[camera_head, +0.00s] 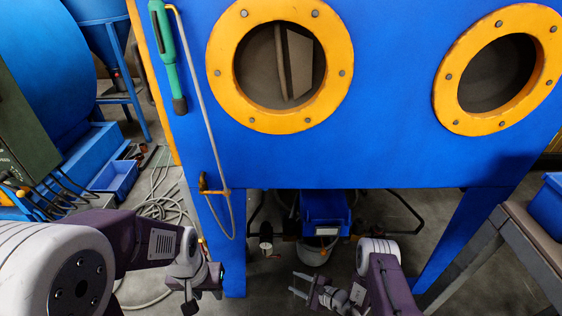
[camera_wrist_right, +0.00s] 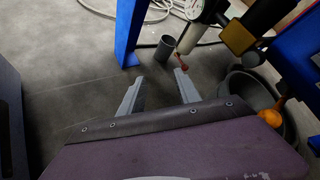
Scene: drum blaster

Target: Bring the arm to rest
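My right arm comes in from the bottom right of the head view. Its gripper (camera_head: 293,283) is low in front of the blue cabinet, pointing left. The right wrist view shows the two grey fingers of this gripper (camera_wrist_right: 158,82) spread apart with nothing between them. My left arm comes in from the left edge of the head view. Its gripper (camera_head: 190,298) hangs low beside the cabinet's front left leg, and its finger opening is too small and dark to judge. I see nothing held in it.
The blue cabinet (camera_head: 390,150) with two orange-ringed ports fills the view ahead. A bench (camera_head: 528,240) stands at right. Hoses (camera_head: 160,208) lie on the floor left.

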